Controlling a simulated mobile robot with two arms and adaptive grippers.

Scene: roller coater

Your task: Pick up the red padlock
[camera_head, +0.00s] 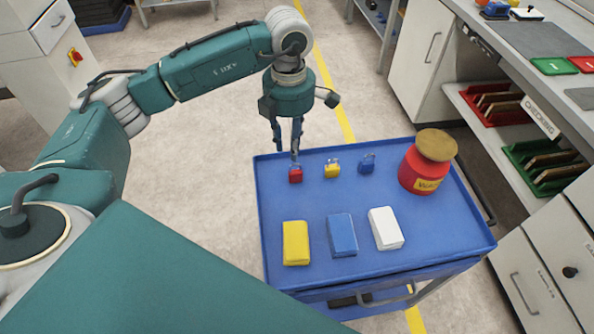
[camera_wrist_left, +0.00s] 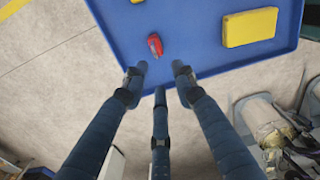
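The red padlock (camera_head: 295,175) lies near the far left corner of the blue cart top (camera_head: 330,190). In the left wrist view the red padlock (camera_wrist_left: 155,45) shows just beyond the fingertips, on the blue surface. My left gripper (camera_head: 291,150) points down over the cart's far edge, close to the padlock. In the left wrist view the left gripper's fingers (camera_wrist_left: 160,75) are spread apart with nothing between them. I cannot tell from the views whether any finger touches the padlock. My right gripper is not in view.
A yellow padlock (camera_head: 332,170) and a blue padlock (camera_head: 367,163) lie to the right of the red one. A red jar (camera_head: 423,170) stands farther right. Yellow (camera_head: 296,243), blue (camera_head: 342,235) and white (camera_head: 385,228) blocks lie nearer. A workbench (camera_head: 520,90) stands at the right.

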